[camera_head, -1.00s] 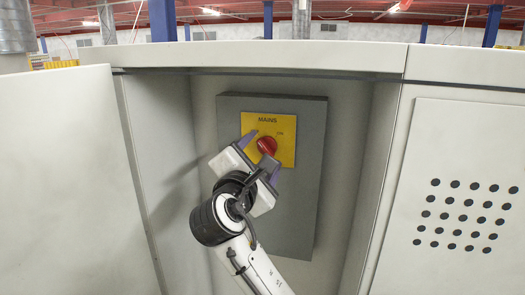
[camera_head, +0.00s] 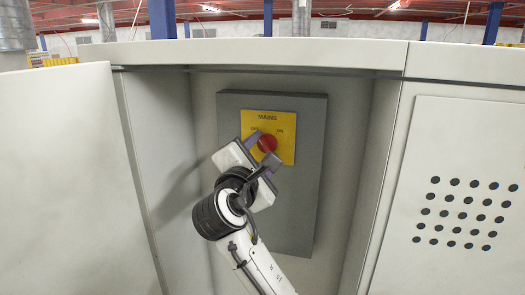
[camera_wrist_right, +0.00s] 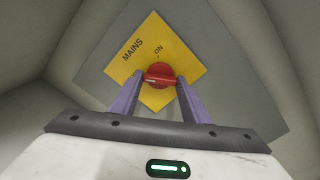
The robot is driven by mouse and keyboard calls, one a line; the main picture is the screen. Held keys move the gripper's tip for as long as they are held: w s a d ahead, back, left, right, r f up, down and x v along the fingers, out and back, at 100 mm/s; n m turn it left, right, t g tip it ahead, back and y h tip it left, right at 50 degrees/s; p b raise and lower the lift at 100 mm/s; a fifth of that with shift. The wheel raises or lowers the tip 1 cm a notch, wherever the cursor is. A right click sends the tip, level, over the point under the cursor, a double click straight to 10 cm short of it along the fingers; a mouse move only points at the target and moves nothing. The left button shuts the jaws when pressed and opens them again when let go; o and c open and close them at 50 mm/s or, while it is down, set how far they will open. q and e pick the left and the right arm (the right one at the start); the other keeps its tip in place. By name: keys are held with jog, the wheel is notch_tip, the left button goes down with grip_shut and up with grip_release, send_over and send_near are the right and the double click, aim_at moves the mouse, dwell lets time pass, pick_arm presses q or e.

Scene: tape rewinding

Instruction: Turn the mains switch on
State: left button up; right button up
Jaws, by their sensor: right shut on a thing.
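The red round mains switch (camera_head: 267,143) sits on a yellow plate (camera_head: 283,122) marked MAINS, on a grey panel (camera_head: 305,190) inside the cabinet. In the right wrist view the red switch (camera_wrist_right: 158,76) has a raised grip bar with a pale mark at its left part. "ON" is printed above it on the yellow plate (camera_wrist_right: 150,42). My right gripper (camera_head: 264,149) is at the switch. In the wrist view its two purple fingers (camera_wrist_right: 158,84) are on either side of the bar, shut on it. My left gripper is not in view.
An open white cabinet door (camera_head: 70,180) stands at the left. The cabinet's right front panel (camera_head: 450,140) has several round holes. The recess side walls enclose my right arm, with free room below the panel.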

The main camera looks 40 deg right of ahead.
jog(key=m, duration=0.4)
jog(key=shift+f, duration=0.15)
jog(key=m+b, duration=0.1)
jog(key=m, duration=0.2)
jog(key=shift+m, duration=0.3)
jog(key=m+b, duration=0.2)
jog(key=m, duration=0.2)
jog(key=shift+m+b, duration=0.75)
jog(key=shift+m, duration=0.95)
jog(key=o, duration=1)
jog(key=shift+o, duration=0.2)
jog(key=shift+r, duration=0.2)
